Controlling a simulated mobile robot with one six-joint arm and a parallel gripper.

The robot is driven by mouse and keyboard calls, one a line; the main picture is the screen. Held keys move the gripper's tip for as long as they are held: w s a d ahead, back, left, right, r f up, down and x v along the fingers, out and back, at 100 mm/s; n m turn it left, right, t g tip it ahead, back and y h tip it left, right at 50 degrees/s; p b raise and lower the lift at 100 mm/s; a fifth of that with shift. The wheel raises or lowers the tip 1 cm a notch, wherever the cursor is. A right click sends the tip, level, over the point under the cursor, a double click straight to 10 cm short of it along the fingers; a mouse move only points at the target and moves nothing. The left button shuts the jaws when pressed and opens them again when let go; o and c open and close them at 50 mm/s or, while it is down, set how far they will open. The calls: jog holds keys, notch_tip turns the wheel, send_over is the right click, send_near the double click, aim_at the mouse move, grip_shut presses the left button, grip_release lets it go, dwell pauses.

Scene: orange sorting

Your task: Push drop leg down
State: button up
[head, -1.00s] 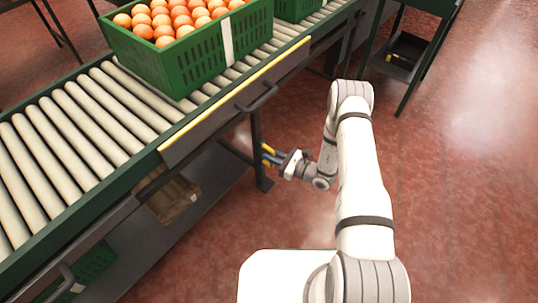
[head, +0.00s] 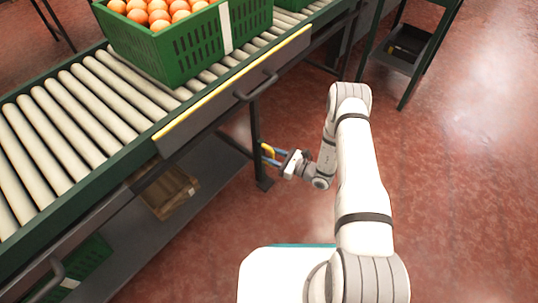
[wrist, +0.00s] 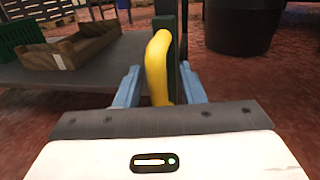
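The drop leg (head: 256,140) is a dark upright post under the conveyor's side, with a flat foot (head: 264,184) at its lower end. A yellow handle (wrist: 157,65) is fixed to the leg and also shows in the head view (head: 268,150). My gripper (wrist: 160,92) has two blue fingers, one on each side of the handle and post. The fingers are apart, with narrow gaps visible beside the handle. I cannot tell whether either finger touches it. Whether the foot touches the floor is not clear.
A green crate of oranges (head: 185,45) stands on the roller conveyor (head: 85,115) above. A wooden crate (head: 170,195) sits on the lower shelf. A dark round bin (wrist: 240,28) is beyond the leg. Red floor is open at the right.

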jog(key=p+v, duration=0.2)
jog(key=v, duration=0.5)
jog(key=shift+s+d, duration=0.15)
jog(key=shift+d, duration=0.25)
jog(key=s+a+r+n+g+h+p, duration=0.25)
jog(key=r+n+g+p, duration=0.4)
jog(key=r, duration=1.35)
jog(key=s+a+r+n+g+h+p, duration=0.1)
jog(key=s+r+n+g+p, duration=0.4)
jog(key=r, duration=1.5)
jog(key=s+d+r+n+t+h+p, duration=0.2)
jog(key=s+d+r+n+h+p, duration=0.2)
jog(key=r+p, duration=0.3)
jog(key=s+d+r+n+t+h+p, duration=0.2)
jog(key=s+r+p, duration=0.4)
jog(key=r, duration=1.1)
jog(key=s+d+r+n+t+h+p, duration=0.2)
jog(key=s+d+r+n+h+p, duration=0.3)
jog(key=r+p, duration=0.3)
notch_tip(320, 180, up, 4)
jog(key=shift+s+d+r+n+h+p, duration=0.2)
jog(key=shift+d+n+h+p, duration=0.2)
jog(key=shift+h, duration=0.35)
